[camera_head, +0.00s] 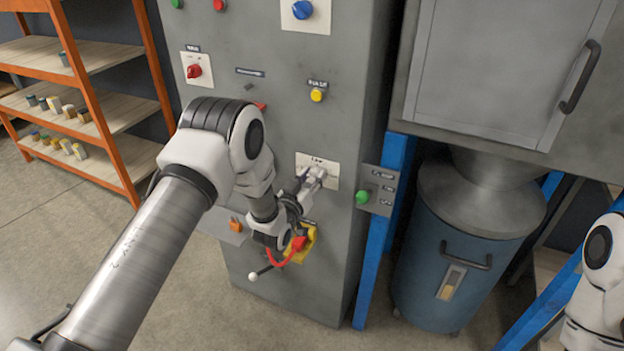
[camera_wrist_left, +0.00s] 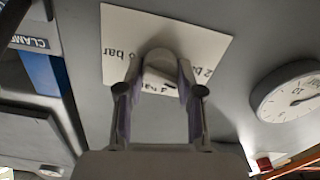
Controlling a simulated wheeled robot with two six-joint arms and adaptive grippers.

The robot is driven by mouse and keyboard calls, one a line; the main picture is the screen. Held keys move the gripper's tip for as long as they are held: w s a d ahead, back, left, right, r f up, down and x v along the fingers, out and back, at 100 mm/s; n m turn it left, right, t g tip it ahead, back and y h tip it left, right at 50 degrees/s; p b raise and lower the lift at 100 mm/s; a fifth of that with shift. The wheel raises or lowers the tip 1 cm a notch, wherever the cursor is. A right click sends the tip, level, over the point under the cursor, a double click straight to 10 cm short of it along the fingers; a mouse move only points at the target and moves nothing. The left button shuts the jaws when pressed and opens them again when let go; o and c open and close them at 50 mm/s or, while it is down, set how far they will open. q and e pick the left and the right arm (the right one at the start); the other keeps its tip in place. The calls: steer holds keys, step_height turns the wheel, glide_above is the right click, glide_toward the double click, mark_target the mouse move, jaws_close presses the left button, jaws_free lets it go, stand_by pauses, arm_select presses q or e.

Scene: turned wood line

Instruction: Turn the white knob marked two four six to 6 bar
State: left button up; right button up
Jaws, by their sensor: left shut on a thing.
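A white marked plate (camera_head: 328,164) is on the front of the grey cabinet, low down. In the left wrist view the plate (camera_wrist_left: 200,42) carries bar markings, with a 2 on the right and a partly readable mark on the left. The pale knob (camera_wrist_left: 160,70) stands at its middle, between the fingers of my left gripper (camera_wrist_left: 158,85). In the head view my left gripper (camera_head: 312,178) is shut on the knob, and hides most of it. The knob's pointer setting cannot be read. My right gripper is not in view.
A round gauge (camera_wrist_left: 292,98) is right of the plate in the wrist view. A red and yellow switch (camera_head: 300,243) is below my left wrist, and a green button (camera_head: 362,197) is to its right. A blue drum (camera_head: 455,260) stands right of the cabinet.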

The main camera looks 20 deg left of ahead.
arm_select(q)
steer(key=m+b, duration=0.1)
steer(key=m, duration=0.3)
steer(key=shift+m, duration=0.3)
steer(key=m+b, duration=0.2)
steer(key=m, duration=0.2)
steer(key=shift+d+m, duration=0.1)
steer(key=shift+m, duration=0.2)
steer(key=m+b, duration=0.1)
steer(key=m, duration=0.3)
steer(key=shift+f+m, duration=0.1)
steer(key=shift+m, duration=0.2)
steer(key=m+b, duration=0.1)
steer(key=m, duration=0.3)
steer(key=shift+d, duration=0.1)
steer(key=m+b, duration=0.1)
steer(key=m, duration=0.3)
steer(key=shift+f, duration=0.1)
steer(key=m+b, duration=0.1)
steer(key=m, duration=0.2)
steer(key=shift+f+m, duration=0.1)
steer(key=shift+m, duration=0.2)
steer(key=m+b, duration=0.1)
steer(key=m, duration=0.3)
steer(key=shift+m, duration=0.3)
steer(key=shift+m+b, duration=0.4)
steer(key=shift+m, duration=1.1)
